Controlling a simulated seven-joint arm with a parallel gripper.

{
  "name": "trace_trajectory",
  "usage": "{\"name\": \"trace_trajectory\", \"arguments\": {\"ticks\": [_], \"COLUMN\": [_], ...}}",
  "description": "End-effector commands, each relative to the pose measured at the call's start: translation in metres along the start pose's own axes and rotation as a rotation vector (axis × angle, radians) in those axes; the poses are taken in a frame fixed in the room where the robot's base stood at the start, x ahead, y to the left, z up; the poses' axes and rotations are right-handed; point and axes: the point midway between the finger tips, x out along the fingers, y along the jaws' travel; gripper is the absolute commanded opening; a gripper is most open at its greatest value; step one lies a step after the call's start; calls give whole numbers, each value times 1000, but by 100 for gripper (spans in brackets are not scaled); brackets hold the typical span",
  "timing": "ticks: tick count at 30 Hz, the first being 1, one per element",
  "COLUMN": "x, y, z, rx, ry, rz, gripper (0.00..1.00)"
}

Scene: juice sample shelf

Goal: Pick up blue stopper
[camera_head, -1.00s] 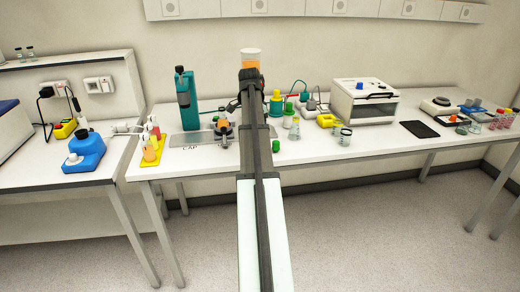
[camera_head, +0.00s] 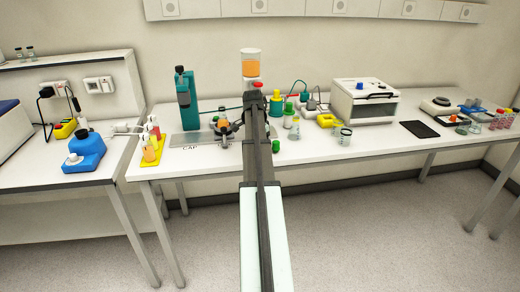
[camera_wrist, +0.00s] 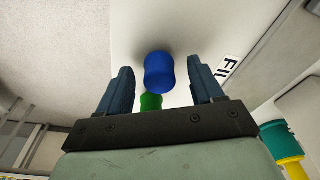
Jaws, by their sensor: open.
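In the wrist view the blue stopper (camera_wrist: 159,72) shows above the middle of the picture, between the two fingers of my gripper (camera_wrist: 160,67). A gap shows on each side of it, and neither finger touches it. My gripper is open and empty. I cannot tell whether the stopper is level with the fingertips or beyond them. In the head view my arm covers the stopper, and the fingers cannot be made out.
A green cap (camera_wrist: 150,102) lies close to the stopper. A teal and yellow container (camera_wrist: 282,138) is at the lower right of the wrist view. In the head view a clear container with orange contents (camera_head: 251,68) stands behind my arm, and a glass beaker (camera_head: 344,135) stands to the right.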

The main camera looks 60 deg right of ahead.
Motion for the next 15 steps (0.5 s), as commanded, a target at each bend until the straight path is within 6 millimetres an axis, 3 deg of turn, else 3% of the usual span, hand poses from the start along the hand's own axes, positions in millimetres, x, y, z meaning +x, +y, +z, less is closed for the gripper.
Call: {"name": "trace_trajectory", "arguments": {"ticks": [5,15], "x": [0,0], "y": [0,0], "z": [0,0], "rx": [0,0], "ry": [0,0], "rz": [0,0], "gripper": [64,32]}}
